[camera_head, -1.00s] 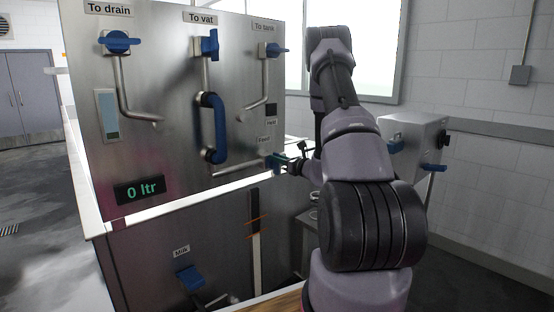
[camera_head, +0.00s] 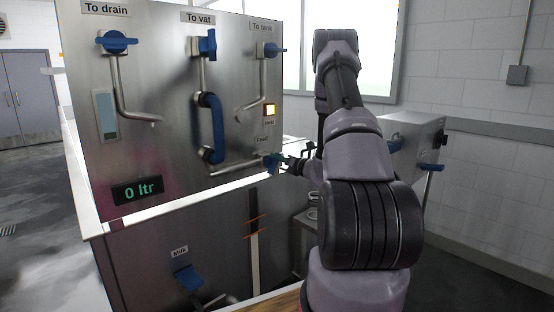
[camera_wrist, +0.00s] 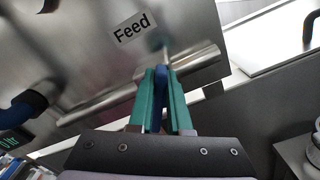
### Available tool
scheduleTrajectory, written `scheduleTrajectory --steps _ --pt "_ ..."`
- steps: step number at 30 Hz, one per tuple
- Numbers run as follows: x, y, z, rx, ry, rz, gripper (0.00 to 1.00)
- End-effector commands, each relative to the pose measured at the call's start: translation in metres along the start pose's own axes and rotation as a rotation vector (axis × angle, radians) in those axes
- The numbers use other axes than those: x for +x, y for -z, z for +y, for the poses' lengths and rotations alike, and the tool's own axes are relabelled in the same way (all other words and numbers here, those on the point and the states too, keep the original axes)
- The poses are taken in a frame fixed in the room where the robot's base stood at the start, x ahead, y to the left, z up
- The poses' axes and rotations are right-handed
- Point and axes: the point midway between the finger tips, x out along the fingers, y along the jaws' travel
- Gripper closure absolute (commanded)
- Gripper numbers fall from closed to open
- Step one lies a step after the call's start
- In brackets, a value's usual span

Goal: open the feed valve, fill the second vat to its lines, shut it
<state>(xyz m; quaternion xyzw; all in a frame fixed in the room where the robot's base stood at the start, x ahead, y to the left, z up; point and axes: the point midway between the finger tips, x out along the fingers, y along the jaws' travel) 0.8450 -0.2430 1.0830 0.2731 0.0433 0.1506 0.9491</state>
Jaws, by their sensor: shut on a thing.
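The blue feed valve handle (camera_head: 270,162) sits on a pipe low at the right of the steel panel (camera_head: 175,90). My gripper (camera_head: 281,163) is shut on it. In the wrist view the handle (camera_wrist: 160,84) stands between the green fingers of my gripper (camera_wrist: 160,90), under the "Feed" label (camera_wrist: 135,27). The litre display (camera_head: 139,191) reads "0 ltr".
Blue handles for drain (camera_head: 115,42), vat (camera_head: 208,44) and tank (camera_head: 268,50) are on the panel. A blue hose (camera_head: 213,128) bends out in its middle. A milk valve (camera_head: 188,278) is below. A grey box with blue handles (camera_head: 410,140) stands right of my arm.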

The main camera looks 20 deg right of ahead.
Motion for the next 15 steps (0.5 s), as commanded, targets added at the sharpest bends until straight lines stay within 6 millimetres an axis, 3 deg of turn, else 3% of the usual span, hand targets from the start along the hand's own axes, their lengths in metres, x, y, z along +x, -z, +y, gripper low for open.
scheduleTrajectory --steps 15 --pt "-0.0005 -0.0006 -0.0023 0.051 0.002 -0.001 1.0"
